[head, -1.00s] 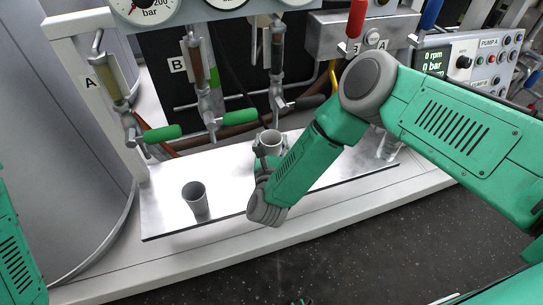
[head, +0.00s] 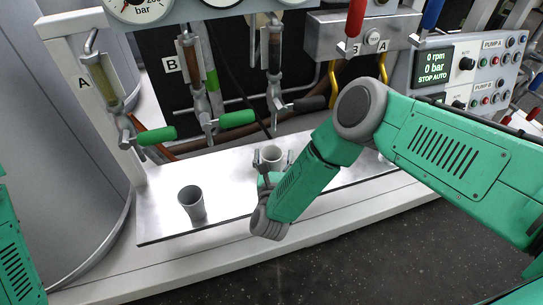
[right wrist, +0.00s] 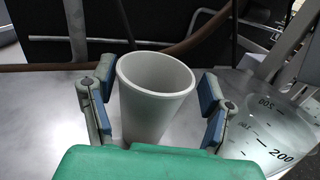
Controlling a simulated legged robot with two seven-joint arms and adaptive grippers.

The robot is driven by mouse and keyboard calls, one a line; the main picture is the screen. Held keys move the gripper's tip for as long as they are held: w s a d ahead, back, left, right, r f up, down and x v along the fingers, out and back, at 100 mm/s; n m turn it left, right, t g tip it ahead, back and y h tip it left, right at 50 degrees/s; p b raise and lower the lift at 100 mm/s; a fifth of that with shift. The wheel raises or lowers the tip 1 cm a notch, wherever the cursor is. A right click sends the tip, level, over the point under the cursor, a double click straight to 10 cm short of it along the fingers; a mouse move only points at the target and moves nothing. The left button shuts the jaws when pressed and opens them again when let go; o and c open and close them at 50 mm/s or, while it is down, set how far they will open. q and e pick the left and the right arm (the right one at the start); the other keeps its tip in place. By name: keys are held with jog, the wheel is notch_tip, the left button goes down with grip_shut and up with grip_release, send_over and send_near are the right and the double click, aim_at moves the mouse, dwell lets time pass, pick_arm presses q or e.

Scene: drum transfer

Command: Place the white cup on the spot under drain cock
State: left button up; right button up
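In the right wrist view the white cup (right wrist: 150,95) is between the two blue-padded fingers of my right gripper (right wrist: 155,105). Gaps show on both sides, so the fingers are open. The cup's base is hidden by the green gripper body. A second light grey cup (head: 192,202) stands at the left of the plate. My left gripper is out of view.
Two green-handled cocks, A (head: 157,136) and B (head: 237,118), hang above the plate. A clear graduated beaker (right wrist: 270,135) stands right of the gripper. The pump panel (head: 465,70) is at the right. The plate is bare between the two cups.

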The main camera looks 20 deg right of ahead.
jog(key=shift+d, duration=0.1)
jog(key=shift+r, duration=0.25)
jog(key=p+v, duration=0.1)
jog(key=v, duration=0.3)
jog(key=p+v, duration=0.1)
jog(key=v, duration=0.3)
jog(key=shift+s+a, duration=0.3)
jog(key=shift+a, duration=0.1)
jog(key=s+p, duration=0.1)
jog(key=p, duration=0.1)
jog(key=s+p, duration=0.1)
jog(key=shift+s+a+r+p, duration=0.1)
jog(key=shift+a+r+p, duration=0.1)
jog(key=shift+p, duration=0.15)
jog(key=shift+s+a+f+p, duration=0.1)
jog(key=shift+s+a+p, duration=0.1)
jog(key=shift+s+p, duration=0.25)
jog(key=shift+a, duration=0.1)
jog(key=shift+f, duration=0.1)
